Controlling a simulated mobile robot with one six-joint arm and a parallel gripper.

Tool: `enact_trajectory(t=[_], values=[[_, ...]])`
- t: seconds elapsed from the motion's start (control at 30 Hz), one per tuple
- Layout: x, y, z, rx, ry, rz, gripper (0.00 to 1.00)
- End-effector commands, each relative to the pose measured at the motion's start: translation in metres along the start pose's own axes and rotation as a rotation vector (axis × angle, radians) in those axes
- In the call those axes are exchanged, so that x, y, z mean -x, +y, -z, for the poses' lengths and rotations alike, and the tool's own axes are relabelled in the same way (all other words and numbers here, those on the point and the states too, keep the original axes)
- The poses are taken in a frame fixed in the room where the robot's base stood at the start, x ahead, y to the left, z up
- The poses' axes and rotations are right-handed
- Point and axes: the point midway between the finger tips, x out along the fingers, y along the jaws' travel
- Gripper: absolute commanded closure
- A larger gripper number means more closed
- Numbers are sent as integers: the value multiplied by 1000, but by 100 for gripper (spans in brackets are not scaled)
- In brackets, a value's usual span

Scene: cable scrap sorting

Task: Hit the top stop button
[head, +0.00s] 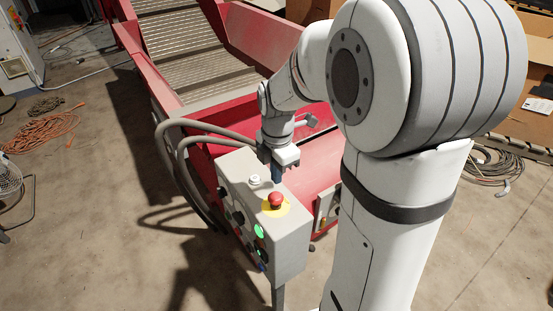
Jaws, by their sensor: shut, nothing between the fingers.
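The top stop button (276,200) is a red mushroom head on a yellow disc. It sits on the upper face of a grey control box (284,250) on a post. My gripper (277,179) points down just behind the red button in the head view, its fingers shut with nothing in them. The fingertips appear close above the box top. I cannot tell from this one view how high they are over it, and no contact with the button shows.
Grey cables (195,130) loop from the box's left. A red conveyor (185,50) stands behind. Orange cable (42,131) lies on the floor at left.

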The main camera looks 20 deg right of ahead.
Motion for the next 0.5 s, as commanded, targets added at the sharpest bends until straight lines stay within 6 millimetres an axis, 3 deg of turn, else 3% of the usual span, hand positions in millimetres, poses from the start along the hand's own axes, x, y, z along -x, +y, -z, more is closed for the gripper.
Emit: enact_trajectory(t=[0.03,0.2,0.5], values=[[-13,-1,0,0,2,5,100],[-38,-1,0,1,1,3,100],[-53,0,1,1,0,0,100]])
